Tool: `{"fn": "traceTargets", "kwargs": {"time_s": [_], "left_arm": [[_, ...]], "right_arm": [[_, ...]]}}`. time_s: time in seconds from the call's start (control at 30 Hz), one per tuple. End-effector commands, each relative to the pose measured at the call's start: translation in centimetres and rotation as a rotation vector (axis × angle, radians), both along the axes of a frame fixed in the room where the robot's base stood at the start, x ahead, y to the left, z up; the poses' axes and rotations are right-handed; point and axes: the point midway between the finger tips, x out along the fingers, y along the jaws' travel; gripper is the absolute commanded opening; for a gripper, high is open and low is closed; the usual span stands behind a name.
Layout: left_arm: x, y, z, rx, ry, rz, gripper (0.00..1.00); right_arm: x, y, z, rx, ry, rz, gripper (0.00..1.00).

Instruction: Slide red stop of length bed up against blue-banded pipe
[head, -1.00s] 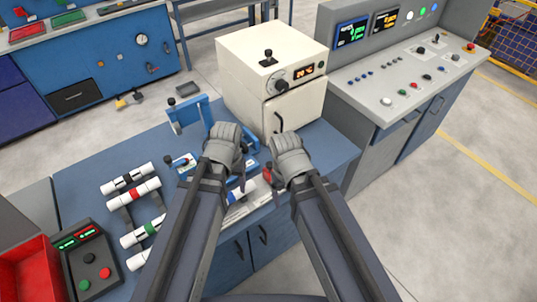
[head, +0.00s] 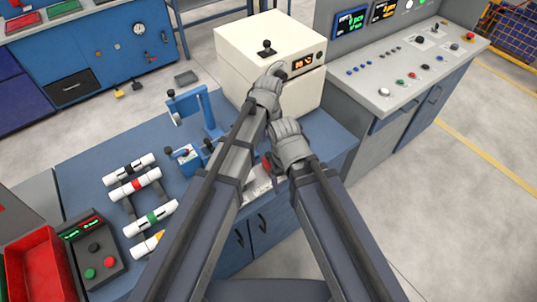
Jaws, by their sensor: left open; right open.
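The red stop (head: 266,163) shows as a small red patch just left of my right gripper (head: 278,163). My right gripper is open and close beside it; whether they touch is unclear. A pale grey part of the length bed (head: 257,187) shows between my two arms; the rest is hidden behind them. I cannot see the blue-banded pipe; my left arm covers much of the bed. My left gripper (head: 279,70) is open and empty, in front of the cream oven near its knob.
White pipes with black (head: 129,168), red (head: 133,190) and green (head: 150,217) bands lie on a rack at left, with a yellow-ended one below. A blue clamp frame (head: 207,110) stands behind. The cream oven (head: 250,50) is at the back. A button box (head: 95,250) and red bin (head: 38,265) are at lower left.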

Motion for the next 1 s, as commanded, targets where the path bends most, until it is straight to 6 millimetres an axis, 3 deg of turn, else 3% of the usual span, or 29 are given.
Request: {"fn": "traceTargets", "kwargs": {"time_s": [0.63, 1.0], "left_arm": [[0.0, 0.0, -7.0, 0.000, 0.000, 0.003, 0.63], [0.0, 0.0, -7.7, 0.000, 0.000, 0.003, 0.63]], "right_arm": [[0.0, 0.0, -7.0, 0.000, 0.000, -0.001, 0.83], [0.0, 0.0, -7.6, 0.000, 0.000, -0.001, 0.83]]}}
